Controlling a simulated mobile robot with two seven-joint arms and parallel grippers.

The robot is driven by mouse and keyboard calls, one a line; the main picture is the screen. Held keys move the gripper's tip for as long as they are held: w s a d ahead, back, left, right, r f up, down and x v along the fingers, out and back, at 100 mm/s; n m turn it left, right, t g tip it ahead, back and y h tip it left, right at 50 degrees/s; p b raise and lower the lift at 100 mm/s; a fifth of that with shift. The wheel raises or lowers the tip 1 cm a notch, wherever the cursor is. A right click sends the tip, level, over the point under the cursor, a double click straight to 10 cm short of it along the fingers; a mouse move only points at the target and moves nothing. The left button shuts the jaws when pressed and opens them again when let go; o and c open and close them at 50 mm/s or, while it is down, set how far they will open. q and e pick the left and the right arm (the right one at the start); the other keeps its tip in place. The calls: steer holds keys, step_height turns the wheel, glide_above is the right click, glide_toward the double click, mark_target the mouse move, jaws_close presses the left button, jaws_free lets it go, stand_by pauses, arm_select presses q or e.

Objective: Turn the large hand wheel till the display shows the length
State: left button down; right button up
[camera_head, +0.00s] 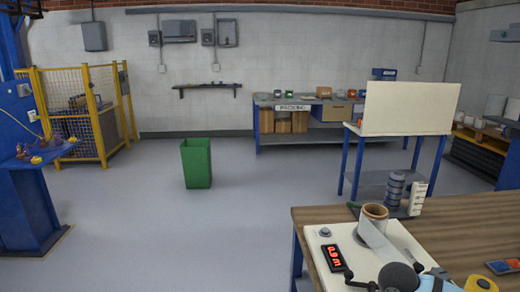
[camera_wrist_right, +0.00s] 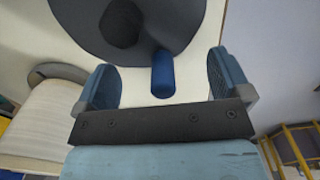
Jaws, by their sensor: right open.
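The large hand wheel (camera_wrist_right: 125,25) is a dark grey disc with a black hub in the right wrist view. Its blue handle (camera_wrist_right: 162,75) stands between the two fingers of my right gripper (camera_wrist_right: 163,84). The gripper is open, with gaps on both sides of the handle. In the head view the wheel (camera_head: 398,277) shows at the bottom edge, partly cut off, beside my right gripper. The display (camera_head: 334,258) glows with red characters on the cream machine top (camera_head: 318,238); I cannot read them surely. My left gripper is not in view.
A film roll (camera_head: 375,213) stands on the machine, its pale strip hanging down. The machine sits on a wooden table (camera_head: 470,228). A stack of grey discs (camera_head: 394,190) and a white rack (camera_head: 417,198) stand behind. A green bin (camera_head: 196,163) stands on open floor.

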steer(key=shift+r, duration=0.1)
steer(key=shift+r+p, duration=0.5)
steer(key=shift+r, duration=0.7)
steer(key=shift+r+p, duration=0.65)
steer(key=shift+r, duration=1.6)
